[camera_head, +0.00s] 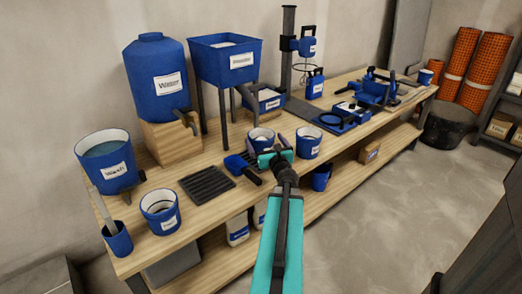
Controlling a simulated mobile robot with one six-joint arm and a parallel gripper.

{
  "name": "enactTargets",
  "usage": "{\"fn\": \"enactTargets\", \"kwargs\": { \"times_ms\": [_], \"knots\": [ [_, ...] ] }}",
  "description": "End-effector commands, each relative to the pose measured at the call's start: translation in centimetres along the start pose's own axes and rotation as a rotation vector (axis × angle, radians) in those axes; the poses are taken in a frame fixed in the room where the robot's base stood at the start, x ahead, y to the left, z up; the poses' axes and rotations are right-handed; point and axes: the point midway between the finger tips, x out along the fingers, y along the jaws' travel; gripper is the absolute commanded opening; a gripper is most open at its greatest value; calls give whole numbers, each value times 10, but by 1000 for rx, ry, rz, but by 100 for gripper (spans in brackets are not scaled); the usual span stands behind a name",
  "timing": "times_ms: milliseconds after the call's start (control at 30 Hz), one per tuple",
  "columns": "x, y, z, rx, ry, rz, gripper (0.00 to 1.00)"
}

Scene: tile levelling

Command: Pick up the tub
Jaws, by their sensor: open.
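A small blue tub (262,135) with a white rim and pale inside stands upright on the wooden workbench (222,207). My gripper (265,145) is open, and its fingers appear to be at either side of this tub. Whether they touch it I cannot tell. The gripper's teal body hides the tub's lower front. A similar labelled blue tub (308,147) stands just right of the gripper. Another labelled tub (161,216) stands near the bench's left end.
A blue-handled tool (240,167) and a dark slatted grate (207,183) lie left of the gripper. The powder hopper (225,70) stands on legs behind. A water barrel (157,85) and wash bucket (108,170) are at left. Floor is clear in front.

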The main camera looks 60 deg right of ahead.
Motion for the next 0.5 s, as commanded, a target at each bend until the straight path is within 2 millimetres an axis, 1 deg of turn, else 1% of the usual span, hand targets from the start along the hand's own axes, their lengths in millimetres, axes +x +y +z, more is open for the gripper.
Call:
{"fn": "enactTargets", "kwargs": {
  "times_ms": [33, 300, 500],
  "knots": [
    [7, 0, 0, 0, 0, 1, 100],
    [31, -1, 0, 0, 0, 0, 100],
    [41, -1, 0, 0, 0, -1, 100]
  ]
}}
